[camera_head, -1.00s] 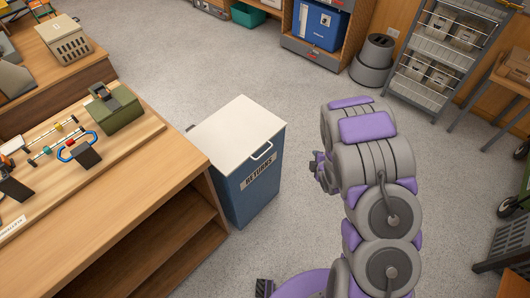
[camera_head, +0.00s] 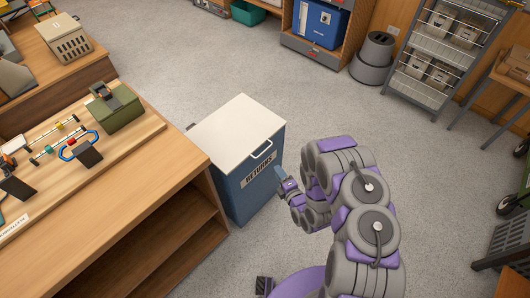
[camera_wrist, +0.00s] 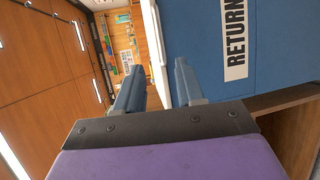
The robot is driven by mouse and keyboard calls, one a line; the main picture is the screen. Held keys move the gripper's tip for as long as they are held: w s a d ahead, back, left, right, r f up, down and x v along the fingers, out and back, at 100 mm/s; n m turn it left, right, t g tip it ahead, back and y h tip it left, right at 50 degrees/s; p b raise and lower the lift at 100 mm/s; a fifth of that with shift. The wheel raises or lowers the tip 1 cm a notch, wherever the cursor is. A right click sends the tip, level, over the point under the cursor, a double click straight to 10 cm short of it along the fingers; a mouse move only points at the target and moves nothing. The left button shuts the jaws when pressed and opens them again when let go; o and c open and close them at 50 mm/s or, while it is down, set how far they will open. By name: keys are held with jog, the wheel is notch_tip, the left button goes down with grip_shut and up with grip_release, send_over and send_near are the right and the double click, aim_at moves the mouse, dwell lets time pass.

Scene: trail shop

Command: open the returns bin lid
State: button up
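The returns bin (camera_head: 250,192) is a blue box with a white lid (camera_head: 238,132) and a RETURNS label on its front. My gripper (camera_head: 280,173) is just in front of the bin, to the right of the label and below the handle. In the wrist view my gripper (camera_wrist: 157,82) has its two fingers apart with nothing between them. The bin's blue front (camera_wrist: 270,70) and its label (camera_wrist: 234,40) fill the right of that view, and the pale lid edge (camera_wrist: 154,45) shows beyond the fingers.
A wooden counter (camera_head: 180,150) with open shelves stands close on the bin's left. It bears a green box (camera_head: 115,108) and small gear. A wire rack (camera_head: 430,70) and a grey bin (camera_head: 372,58) stand at the back right. The floor behind the bin is clear.

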aim_at(264, 151)
jog(key=shift+a+b+x, duration=0.15)
jog(key=shift+b+x, duration=0.4)
jog(key=shift+x, duration=3.25)
jog(key=shift+a+b+x, duration=0.15)
jog(key=shift+b+x, duration=0.35)
jog(key=shift+x, duration=3.3)
jog(key=shift+s, duration=0.2)
jog(key=shift+d, duration=0.15)
jog(key=shift+r, duration=0.1)
jog(key=c, duration=0.5)
jog(key=shift+s, duration=0.1)
grip_shut()
